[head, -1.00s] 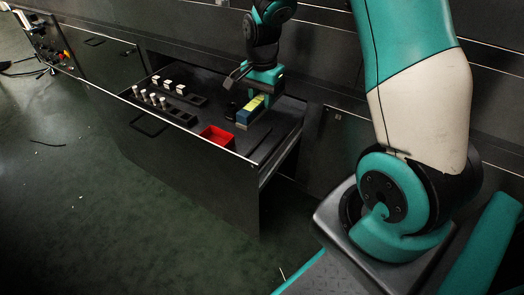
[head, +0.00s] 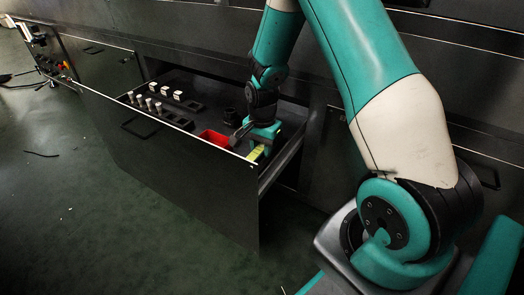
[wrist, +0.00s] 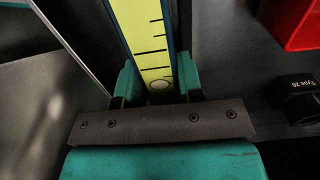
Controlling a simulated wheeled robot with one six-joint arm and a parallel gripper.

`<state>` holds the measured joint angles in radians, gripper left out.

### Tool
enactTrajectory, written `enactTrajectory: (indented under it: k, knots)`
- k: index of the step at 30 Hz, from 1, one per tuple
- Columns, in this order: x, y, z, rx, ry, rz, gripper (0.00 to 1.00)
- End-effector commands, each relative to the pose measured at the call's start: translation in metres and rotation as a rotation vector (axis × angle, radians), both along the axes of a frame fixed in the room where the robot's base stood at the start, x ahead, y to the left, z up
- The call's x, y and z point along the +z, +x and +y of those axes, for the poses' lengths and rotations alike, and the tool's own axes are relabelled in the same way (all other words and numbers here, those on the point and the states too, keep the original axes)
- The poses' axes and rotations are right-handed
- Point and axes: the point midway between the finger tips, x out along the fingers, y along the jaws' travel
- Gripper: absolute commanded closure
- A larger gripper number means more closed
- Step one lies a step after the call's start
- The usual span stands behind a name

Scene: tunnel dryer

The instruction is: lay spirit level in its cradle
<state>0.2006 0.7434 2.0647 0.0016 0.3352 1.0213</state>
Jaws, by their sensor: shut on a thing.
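The spirit level (wrist: 148,45), yellow with black marks and blue edges, runs away from between my gripper's fingers in the wrist view. My gripper (wrist: 158,82) is shut on its near end. In the head view, my gripper (head: 262,140) is low over the right front part of the open drawer. A small yellow-green part of the level (head: 254,154) shows below it, close to the drawer front. I cannot make out the cradle, and I cannot tell whether the level touches anything beneath it.
A red bin (head: 212,138) stands left of my gripper in the drawer (head: 185,160). Racks with white-topped pieces (head: 152,103) are farther left. A black round part (head: 231,115) stands behind the bin. A black part marked "Type 20" (wrist: 297,92) is right of the level.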

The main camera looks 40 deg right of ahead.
Motion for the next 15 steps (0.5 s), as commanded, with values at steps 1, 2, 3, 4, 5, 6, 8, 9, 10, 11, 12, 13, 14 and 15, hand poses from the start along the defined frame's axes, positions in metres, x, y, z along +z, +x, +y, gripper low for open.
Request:
enactTrajectory:
  k: [1, 2, 3, 4, 5, 6, 8, 9, 10, 11, 12, 13, 14, 15]
  knots:
    - [-0.0006, 0.0009, -0.0001, 0.000, 0.000, -0.002, 1.00]
    - [0.0001, 0.0009, -0.0001, 0.000, -0.001, -0.003, 1.00]
    - [0.0008, 0.0010, -0.0002, 0.000, -0.001, -0.004, 1.00]
    - [0.0009, 0.0009, -0.0001, 0.000, -0.001, -0.004, 1.00]
    - [0.0009, 0.0009, -0.0001, 0.000, -0.001, -0.004, 1.00]
    - [0.0009, 0.0009, -0.0001, 0.000, -0.001, -0.003, 1.00]
    - [0.0000, 0.0009, -0.0001, 0.000, 0.000, -0.002, 1.00]
    - [-0.0013, 0.0008, 0.0000, 0.000, 0.000, -0.002, 1.00]
    - [-0.0024, 0.0007, -0.0001, 0.000, -0.001, -0.001, 1.00]
    - [-0.0027, 0.0003, 0.0000, 0.000, 0.000, 0.000, 0.61]
    - [-0.0024, 0.0003, 0.0000, 0.000, 0.000, 0.000, 0.52]
    - [-0.0024, 0.0003, 0.0000, 0.000, 0.000, 0.000, 0.45]
    - [-0.0024, 0.0003, 0.0000, 0.000, 0.000, 0.000, 0.40]
    - [-0.0023, 0.0003, 0.0000, 0.000, 0.000, -0.001, 0.40]
